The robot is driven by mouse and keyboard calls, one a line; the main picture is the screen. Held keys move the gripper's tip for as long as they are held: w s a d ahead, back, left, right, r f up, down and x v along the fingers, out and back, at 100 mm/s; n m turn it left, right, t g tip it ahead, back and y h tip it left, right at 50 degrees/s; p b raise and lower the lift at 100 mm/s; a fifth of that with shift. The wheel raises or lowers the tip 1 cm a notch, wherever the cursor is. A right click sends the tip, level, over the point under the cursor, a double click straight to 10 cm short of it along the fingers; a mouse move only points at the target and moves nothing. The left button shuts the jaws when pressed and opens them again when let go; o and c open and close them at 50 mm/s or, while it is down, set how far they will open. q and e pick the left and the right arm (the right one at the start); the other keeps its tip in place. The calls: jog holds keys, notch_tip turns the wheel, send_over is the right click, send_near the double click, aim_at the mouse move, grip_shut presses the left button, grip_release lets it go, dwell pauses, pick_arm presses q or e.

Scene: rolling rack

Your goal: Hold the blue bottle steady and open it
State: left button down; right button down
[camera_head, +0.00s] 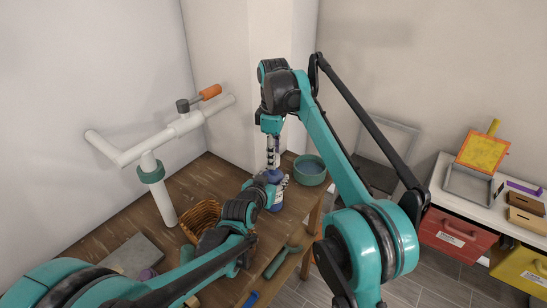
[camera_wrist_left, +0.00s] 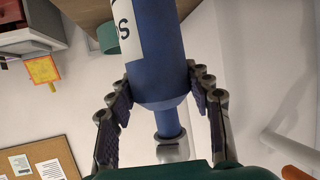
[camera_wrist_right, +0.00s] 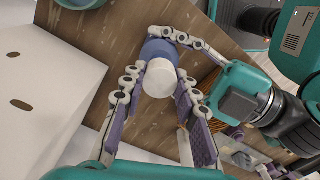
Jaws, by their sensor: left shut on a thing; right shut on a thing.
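The blue bottle (camera_head: 278,206) has a white label and stands upright near the right edge of the wooden table. My left gripper (camera_head: 270,179) is shut around its upper body from the side; the left wrist view shows the bottle (camera_wrist_left: 158,75) between the finger pads. My right gripper (camera_head: 272,155) comes straight down from above. In the right wrist view the white cap (camera_wrist_right: 160,79) sits between the right fingers, which are shut on it, above the blue shoulder (camera_wrist_right: 158,48). The cap is on the neck; whether it is loose cannot be told.
A teal bowl (camera_head: 310,169) stands right of the bottle. A wicker basket (camera_head: 201,218) lies left, a green-handled tool (camera_head: 284,260) in front. A white pipe with an orange-handled valve (camera_head: 185,123) rises at the left. A white counter with drawers (camera_head: 455,233) stands at the right.

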jog(key=shift+r, duration=2)
pick_arm(q)
jog(key=c, duration=0.6)
grip_release()
